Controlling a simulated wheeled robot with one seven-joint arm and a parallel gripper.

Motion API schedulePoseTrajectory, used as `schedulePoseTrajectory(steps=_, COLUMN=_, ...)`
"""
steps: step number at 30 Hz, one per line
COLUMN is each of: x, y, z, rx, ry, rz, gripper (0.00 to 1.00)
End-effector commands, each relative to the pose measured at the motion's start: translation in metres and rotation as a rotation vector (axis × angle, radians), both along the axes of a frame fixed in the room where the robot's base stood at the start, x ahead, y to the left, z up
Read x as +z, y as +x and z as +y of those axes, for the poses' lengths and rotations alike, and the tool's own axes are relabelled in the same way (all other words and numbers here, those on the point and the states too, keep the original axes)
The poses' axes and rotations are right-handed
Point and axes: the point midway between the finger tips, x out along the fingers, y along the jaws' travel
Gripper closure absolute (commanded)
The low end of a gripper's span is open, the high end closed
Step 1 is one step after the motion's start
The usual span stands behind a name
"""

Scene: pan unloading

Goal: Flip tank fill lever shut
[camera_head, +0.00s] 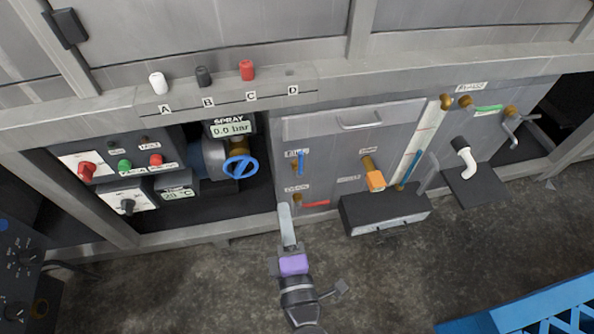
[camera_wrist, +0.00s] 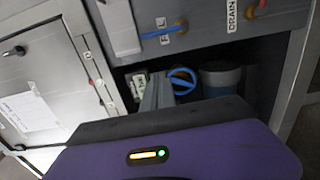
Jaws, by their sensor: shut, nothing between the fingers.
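The fill lever (camera_head: 299,164) is a thin blue handle on a brass valve beside the FILL label on the grey tank panel. It stands upright in the head view, along the panel. In the wrist view the blue fill lever (camera_wrist: 158,33) shows at the top, running sideways by its label. My gripper (camera_head: 285,210) is below the lever, in front of the panel's lower left corner. Its grey fingers are together and empty, apart from the lever. In the wrist view the fingers (camera_wrist: 158,92) point away past the purple gripper body.
A red drain lever (camera_head: 316,204) lies level just below the fill lever, close to my fingertips. An orange-handled valve (camera_head: 375,180) and a black box (camera_head: 387,211) are to the right. A blue handwheel (camera_head: 241,167) sits in the open bay to the left.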

Motion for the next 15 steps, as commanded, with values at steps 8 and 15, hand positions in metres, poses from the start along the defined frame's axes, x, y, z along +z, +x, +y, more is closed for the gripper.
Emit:
schedulePoseTrajectory(steps=8, x=0.0, y=0.007, z=0.001, rx=-0.001, ry=0.001, rz=-0.001, gripper=1.0)
schedulePoseTrajectory(steps=15, x=0.001, y=0.044, z=0.011, rx=0.0, ry=0.003, rz=-0.001, gripper=1.0)
